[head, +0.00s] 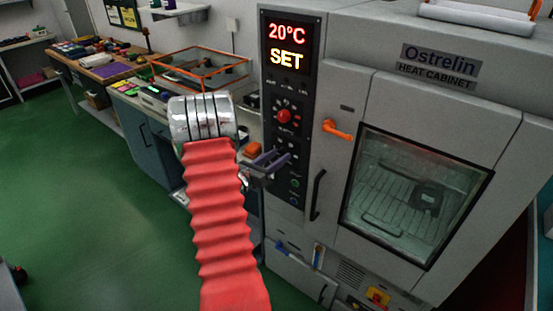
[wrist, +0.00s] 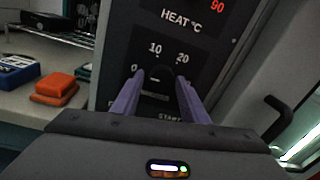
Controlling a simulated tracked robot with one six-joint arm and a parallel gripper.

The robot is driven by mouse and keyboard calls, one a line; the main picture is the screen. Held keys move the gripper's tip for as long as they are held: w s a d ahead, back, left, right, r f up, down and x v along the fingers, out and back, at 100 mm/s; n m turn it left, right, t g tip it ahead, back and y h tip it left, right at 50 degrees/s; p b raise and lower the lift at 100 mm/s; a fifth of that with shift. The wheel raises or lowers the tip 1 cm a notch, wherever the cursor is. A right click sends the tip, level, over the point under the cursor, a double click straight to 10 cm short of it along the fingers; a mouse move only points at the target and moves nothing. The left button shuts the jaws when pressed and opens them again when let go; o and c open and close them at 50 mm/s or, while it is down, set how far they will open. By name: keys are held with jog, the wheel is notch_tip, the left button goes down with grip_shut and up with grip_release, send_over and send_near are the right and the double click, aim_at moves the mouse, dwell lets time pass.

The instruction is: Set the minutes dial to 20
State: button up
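The minutes dial (wrist: 160,74) is a dark round knob on the black control panel, with the marks 0, 10 and 20 around its upper side. A small pale mark shows near its middle, but I cannot read its setting surely. My gripper (wrist: 160,76) has its two purple fingers apart, one on each side of the dial. I cannot tell whether they touch it. In the head view my gripper (head: 278,160) is at the panel's lower half and partly hides the dial area. The heat cabinet's display (head: 286,45) reads 20°C and SET.
A red knob (head: 284,116) sits above on the same panel. An orange lever (head: 337,130) and a dark handle (head: 318,195) are to the right, beside the glass door (head: 400,190).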

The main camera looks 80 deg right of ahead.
jog(key=c, duration=0.7)
jog(key=shift+a, duration=0.1)
jog(key=shift+c, duration=0.3)
